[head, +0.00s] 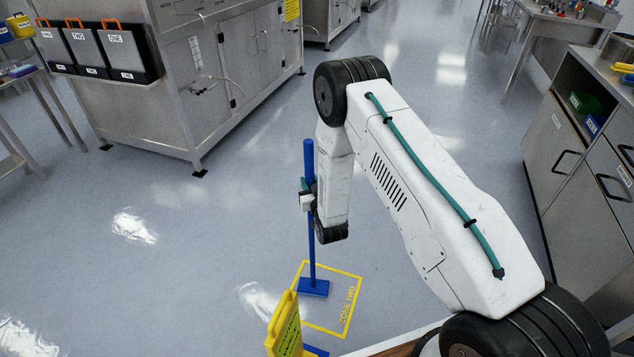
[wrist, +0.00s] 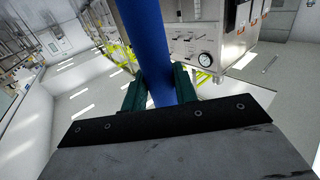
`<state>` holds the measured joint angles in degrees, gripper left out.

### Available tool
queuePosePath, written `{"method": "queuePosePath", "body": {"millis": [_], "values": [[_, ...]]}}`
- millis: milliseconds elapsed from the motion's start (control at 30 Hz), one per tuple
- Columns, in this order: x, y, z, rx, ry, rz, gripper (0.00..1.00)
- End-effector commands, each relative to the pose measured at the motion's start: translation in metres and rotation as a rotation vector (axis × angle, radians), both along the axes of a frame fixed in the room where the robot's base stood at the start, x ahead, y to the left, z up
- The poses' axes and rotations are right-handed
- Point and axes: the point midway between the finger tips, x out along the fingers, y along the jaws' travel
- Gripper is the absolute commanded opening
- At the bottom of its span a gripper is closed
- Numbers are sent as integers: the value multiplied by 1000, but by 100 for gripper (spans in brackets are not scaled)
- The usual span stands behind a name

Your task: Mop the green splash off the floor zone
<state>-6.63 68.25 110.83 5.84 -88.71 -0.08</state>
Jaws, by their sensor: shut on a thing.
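A mop with a blue pole (head: 310,240) stands nearly upright, its flat blue head (head: 313,287) on the floor inside the zone. My gripper (head: 307,196) is shut around the upper part of the pole. In the wrist view, the dark green fingers of my gripper (wrist: 160,88) clasp the blue pole (wrist: 144,35) from both sides. The floor zone (head: 347,321) is a yellow outlined square with yellow lettering. No green splash shows inside the visible part of the zone. The mop head and the yellow sign hide part of the floor there.
A yellow floor sign (head: 286,330) stands at the zone's left front corner. A blue object (head: 316,351) partly shows beside it. A steel cabinet (head: 175,85) with cases (head: 125,50) stands back left. Drawers (head: 570,150) stand at the right. The middle floor is clear.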

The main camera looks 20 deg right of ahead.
Motion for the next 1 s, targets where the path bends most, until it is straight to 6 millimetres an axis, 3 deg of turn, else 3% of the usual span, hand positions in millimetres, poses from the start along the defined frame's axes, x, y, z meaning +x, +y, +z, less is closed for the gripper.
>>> {"method": "queuePosePath", "body": {"millis": [33, 200, 600, 1000], "values": [[2, -4, 18, 1, -9, -4, 0], [1, -15, 29, 0, -5, -16, 0], [1, -12, 66, 0, -6, -13, 0], [1, -10, 75, 0, -5, -11, 0]]}}
